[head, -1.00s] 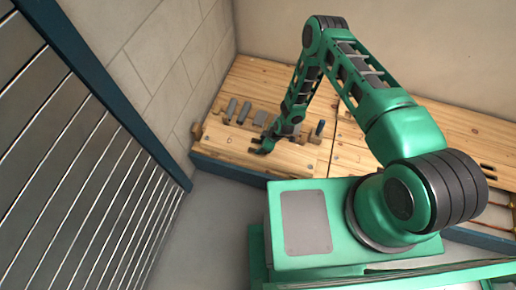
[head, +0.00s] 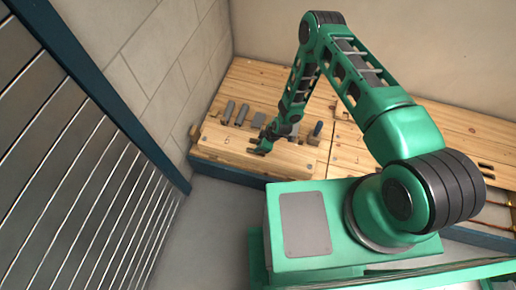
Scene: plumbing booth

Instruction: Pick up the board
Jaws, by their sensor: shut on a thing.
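The board (head: 228,146) is a pale wooden plank at the front left end of the wooden workbench (head: 358,152). My gripper (head: 262,148) reaches down onto the board near its middle and is shut on it. The board appears slightly raised above the bench top, with its front edge showing. The fingertips are small in this view, and the exact grip on the board is hard to make out.
Several grey tools or blocks (head: 242,114) stand in a row just behind the board. A block wall is close on the left, with a slatted metal panel (head: 85,175) nearer. The bench to the right of the board is mostly clear.

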